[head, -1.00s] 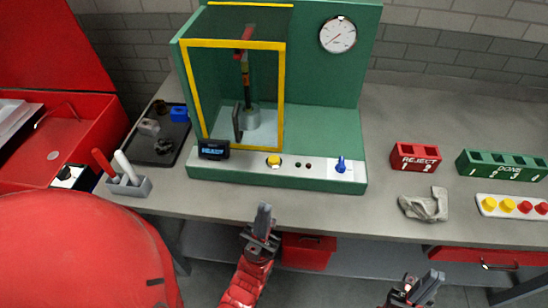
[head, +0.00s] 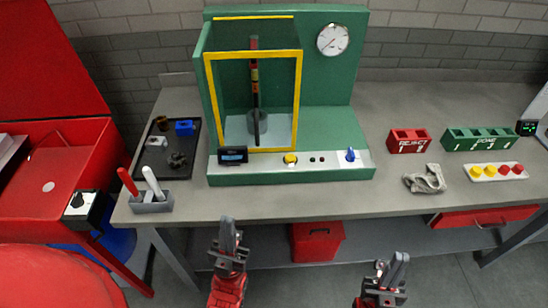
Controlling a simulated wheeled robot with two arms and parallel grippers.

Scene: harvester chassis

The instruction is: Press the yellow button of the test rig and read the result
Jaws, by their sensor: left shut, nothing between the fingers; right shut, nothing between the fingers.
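The green test rig (head: 335,103) stands on the grey bench against the wall. Its yellow button (head: 290,159) sits on the pale front panel, between a small dark display (head: 233,155) and a blue knob (head: 350,155). The display's text is too small to read. A yellow-framed guard (head: 299,95) encloses an upright dark rod with coloured bands. A round dial (head: 332,39) is at the upper right. My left gripper (head: 229,222) is shut and empty in front of the bench edge, below and left of the button. My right gripper (head: 397,262) is shut and empty, lower right.
A red REJECT rack (head: 408,141), a green DONE rack (head: 480,138), a grey part (head: 425,179) and a strip of yellow and red caps (head: 496,172) lie right. A dark tray (head: 153,167) and pen holder (head: 151,204) stand left. The bench's front strip is mostly clear.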

